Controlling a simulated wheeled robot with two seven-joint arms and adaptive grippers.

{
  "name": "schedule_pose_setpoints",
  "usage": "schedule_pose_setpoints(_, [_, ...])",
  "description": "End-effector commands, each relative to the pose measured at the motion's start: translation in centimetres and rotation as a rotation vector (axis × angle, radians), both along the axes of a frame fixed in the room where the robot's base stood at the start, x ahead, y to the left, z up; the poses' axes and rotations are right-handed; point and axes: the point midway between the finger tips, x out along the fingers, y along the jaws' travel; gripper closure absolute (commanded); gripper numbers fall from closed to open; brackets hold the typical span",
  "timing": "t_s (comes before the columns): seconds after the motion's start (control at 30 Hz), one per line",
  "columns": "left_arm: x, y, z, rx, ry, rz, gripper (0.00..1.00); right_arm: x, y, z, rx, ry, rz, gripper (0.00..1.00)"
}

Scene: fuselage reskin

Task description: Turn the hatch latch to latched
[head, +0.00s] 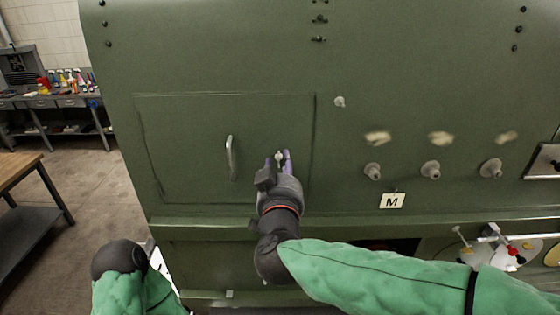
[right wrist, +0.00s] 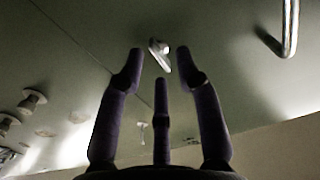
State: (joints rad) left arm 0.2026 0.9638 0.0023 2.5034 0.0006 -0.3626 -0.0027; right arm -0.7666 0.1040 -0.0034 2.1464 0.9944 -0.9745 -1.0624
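The hatch (head: 200,145) is a closed-looking square panel in the green fuselage wall, with a curved metal handle (head: 231,157) that also shows in the right wrist view (right wrist: 290,30). The hatch latch (head: 279,157) is a small pale metal knob-like piece near the hatch's right edge. In the right wrist view the latch (right wrist: 160,56) lies just beyond and between my spread fingertips, tilted. My right gripper (head: 278,160) is open with purple fingers around the latch's position; I see no firm contact. My left gripper is out of view; only my left arm shows at lower left.
Several round knobs (head: 431,169) stick out of the wall to the right, above a card marked M (head: 392,201). A small stud (head: 339,102) sits above right of the latch. A ledge (head: 190,228) runs below the hatch. A wooden table (head: 15,165) stands at left.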

Motion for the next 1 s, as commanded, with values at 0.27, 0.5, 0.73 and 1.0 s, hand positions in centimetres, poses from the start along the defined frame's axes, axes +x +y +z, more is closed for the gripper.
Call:
schedule_pose_setpoints(0.27, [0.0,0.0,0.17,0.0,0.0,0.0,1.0,1.09,-0.01,-0.05,-0.001,0.0,0.001,0.65])
schedule_pose_setpoints(0.5, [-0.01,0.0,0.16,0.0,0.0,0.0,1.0,1.05,-0.01,-0.03,0.0,0.0,0.001,0.85])
schedule_pose_setpoints(0.73, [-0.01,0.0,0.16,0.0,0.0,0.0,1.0,1.05,-0.01,-0.03,0.0,0.0,0.0,1.0])
schedule_pose_setpoints(1.0, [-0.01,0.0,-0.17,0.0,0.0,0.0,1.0,1.04,-0.05,-0.11,0.04,0.0,0.0,1.0])
